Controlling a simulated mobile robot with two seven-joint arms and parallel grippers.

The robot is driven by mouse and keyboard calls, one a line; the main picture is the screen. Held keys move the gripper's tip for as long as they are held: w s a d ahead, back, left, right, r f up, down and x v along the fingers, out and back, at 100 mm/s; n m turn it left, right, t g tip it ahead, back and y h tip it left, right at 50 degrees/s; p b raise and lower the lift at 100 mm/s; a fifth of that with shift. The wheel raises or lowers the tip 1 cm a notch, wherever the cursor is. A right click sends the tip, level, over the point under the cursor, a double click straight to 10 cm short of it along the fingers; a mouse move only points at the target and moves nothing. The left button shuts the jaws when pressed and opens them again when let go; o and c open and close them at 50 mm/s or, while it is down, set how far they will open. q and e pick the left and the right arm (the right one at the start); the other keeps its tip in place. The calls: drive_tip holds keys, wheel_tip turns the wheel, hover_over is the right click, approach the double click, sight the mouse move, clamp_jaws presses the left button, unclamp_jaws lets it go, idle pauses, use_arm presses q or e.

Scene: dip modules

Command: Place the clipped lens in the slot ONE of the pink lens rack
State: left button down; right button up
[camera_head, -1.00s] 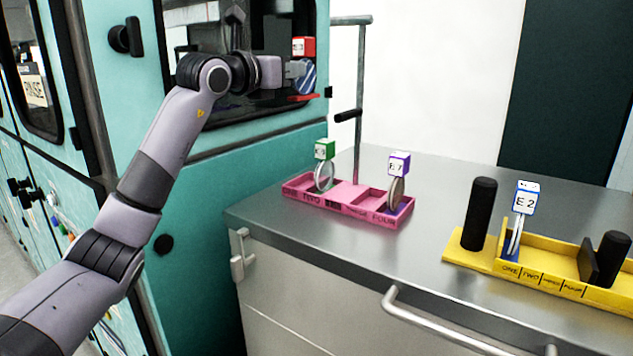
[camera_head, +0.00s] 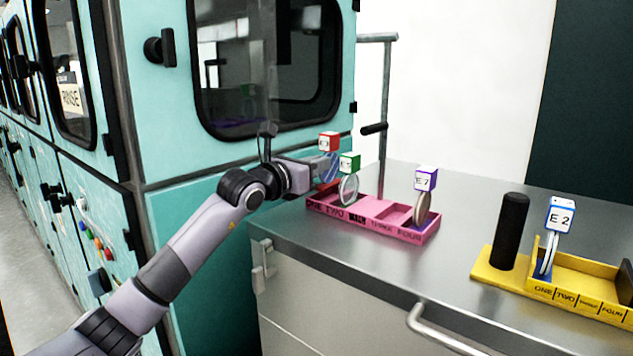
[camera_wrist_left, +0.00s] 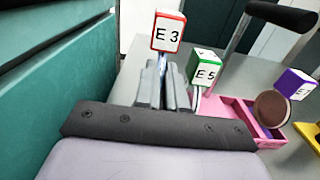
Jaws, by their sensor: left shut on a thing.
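My left gripper (camera_head: 318,170) is shut on a clipped lens with a red-edged E3 tag (camera_head: 328,142). The tag also shows upright in the left wrist view (camera_wrist_left: 168,33). The lens is at the left end of the pink lens rack (camera_head: 392,234), by the slot marked ONE; I cannot tell whether it touches the rack. The gripper hides part of the lens. Beside it, a green-tagged E5 lens (camera_head: 349,190) stands in the rack near the TWO mark. A purple-tagged E7 lens (camera_head: 422,208) stands at the FOUR end. My right gripper is not in view.
A yellow rack (camera_head: 575,295) holds a blue-tagged E2 lens (camera_head: 548,250) and has a black post (camera_head: 510,230). The teal machine (camera_head: 190,215) is close on the left, with a metal rail (camera_head: 386,110) behind the pink rack. The steel counter (camera_head: 350,262) is clear in front.

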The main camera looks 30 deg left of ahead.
sight(320, 179)
use_arm(q)
wheel_tip(320, 179, down, 3)
drive_tip(key=shift+f, duration=0.2)
drive_tip(key=shift+f+b, duration=0.2)
drive_tip(key=shift+b, duration=0.1)
drive_tip(key=c, duration=1.2)
unclamp_jaws()
drive_tip(key=shift+r, duration=0.1)
